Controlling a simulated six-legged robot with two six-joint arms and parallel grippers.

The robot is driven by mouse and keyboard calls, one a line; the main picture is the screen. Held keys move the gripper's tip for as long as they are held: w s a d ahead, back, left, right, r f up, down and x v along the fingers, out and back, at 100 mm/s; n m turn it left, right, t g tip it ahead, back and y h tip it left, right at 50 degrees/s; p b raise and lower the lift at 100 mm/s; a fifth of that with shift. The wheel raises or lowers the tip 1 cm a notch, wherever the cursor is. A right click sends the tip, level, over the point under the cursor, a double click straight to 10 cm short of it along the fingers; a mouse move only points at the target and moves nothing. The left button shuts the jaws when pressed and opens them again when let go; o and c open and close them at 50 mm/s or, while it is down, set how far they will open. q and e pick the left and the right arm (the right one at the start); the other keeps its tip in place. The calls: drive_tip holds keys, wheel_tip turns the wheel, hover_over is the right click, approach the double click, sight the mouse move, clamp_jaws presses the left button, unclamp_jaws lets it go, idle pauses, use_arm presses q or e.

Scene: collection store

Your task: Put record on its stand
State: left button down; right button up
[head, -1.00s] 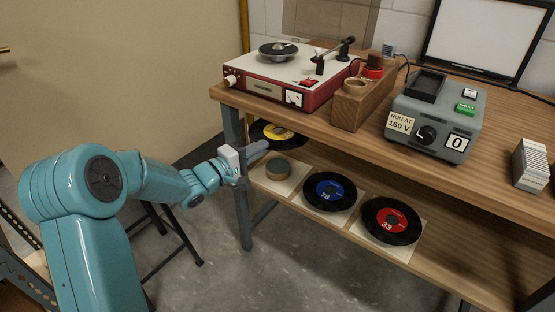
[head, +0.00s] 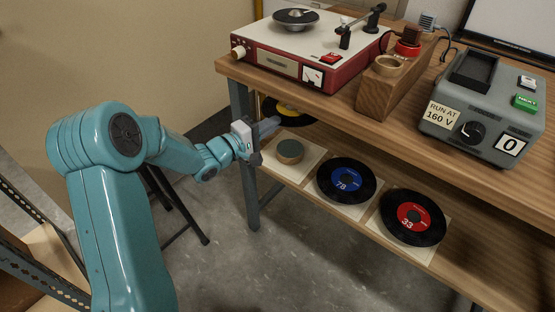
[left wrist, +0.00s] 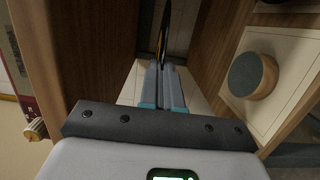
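A black record with a yellow label (head: 286,109) is under the table's top edge, partly hidden by it. My left gripper (head: 268,127) reaches in from the left, its fingers close together at the record's near edge. In the left wrist view the record (left wrist: 163,42) shows edge-on between the fingers (left wrist: 163,82), gripped. The empty stand, a short round block with a grey-green top (head: 289,150), is on a pale square at the shelf's left end, below and right of the fingers. It also shows in the wrist view (left wrist: 250,75). My right gripper is out of view.
Blue-label (head: 346,181) and red-label (head: 412,218) records lie farther right on the lower shelf (head: 470,240). A red record player (head: 300,60), wooden block (head: 385,95) and grey control box (head: 480,105) stand on the tabletop above. The table leg (head: 245,165) is near my gripper.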

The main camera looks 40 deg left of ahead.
use_arm(q)
drive_tip(key=shift+f+b, duration=2.4)
drive_tip(key=shift+f, duration=5.3)
drive_tip(key=shift+f, duration=0.25)
drive_tip(key=c, duration=1.4)
unclamp_jaws()
drive_tip(key=shift+o, duration=0.2)
drive_tip(key=shift+r, duration=0.1)
